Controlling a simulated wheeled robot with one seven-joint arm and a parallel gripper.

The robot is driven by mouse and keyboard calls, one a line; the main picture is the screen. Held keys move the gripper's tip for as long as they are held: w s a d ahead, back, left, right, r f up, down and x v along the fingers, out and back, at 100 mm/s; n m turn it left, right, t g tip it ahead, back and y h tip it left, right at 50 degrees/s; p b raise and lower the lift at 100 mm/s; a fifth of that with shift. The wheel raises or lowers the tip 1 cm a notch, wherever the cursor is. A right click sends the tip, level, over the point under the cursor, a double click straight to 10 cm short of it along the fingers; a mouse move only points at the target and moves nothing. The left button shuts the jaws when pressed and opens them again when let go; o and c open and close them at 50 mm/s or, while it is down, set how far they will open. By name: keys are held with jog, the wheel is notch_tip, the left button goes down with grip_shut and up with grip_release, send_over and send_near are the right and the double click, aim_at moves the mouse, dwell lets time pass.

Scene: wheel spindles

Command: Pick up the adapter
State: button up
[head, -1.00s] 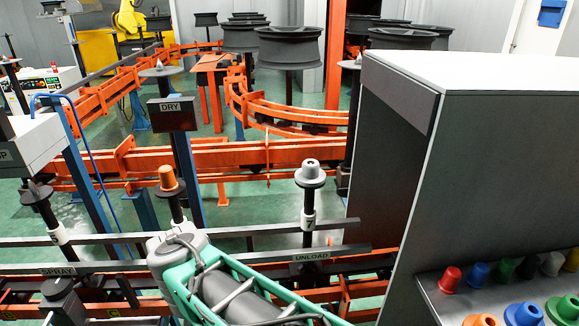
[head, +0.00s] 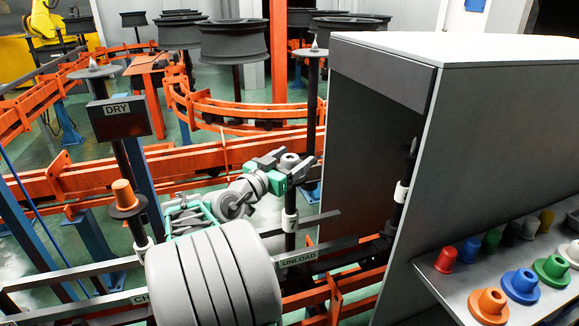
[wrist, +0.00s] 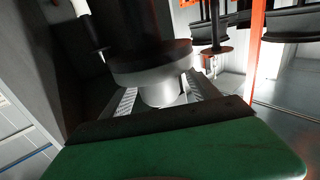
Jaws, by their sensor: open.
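A grey adapter (head: 289,160) sits on top of a dark spindle with a white collar at the UNLOAD sign. My gripper (head: 284,168) is at this adapter, its jaws apart with one finger on each side. In the wrist view the pale round adapter (wrist: 164,90) shows between the two ridged fingers, below a wide dark disc. I cannot tell whether the fingers touch it. My arm hides part of the spindle and rail.
An orange adapter (head: 123,194) stands on another spindle at the left. A large grey cabinet (head: 490,140) stands close at the right. Its shelf (head: 455,287) holds several coloured adapters.

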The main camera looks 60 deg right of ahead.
jog(key=shift+s+d, duration=0.2)
jog(key=shift+d, duration=0.6)
grip_shut()
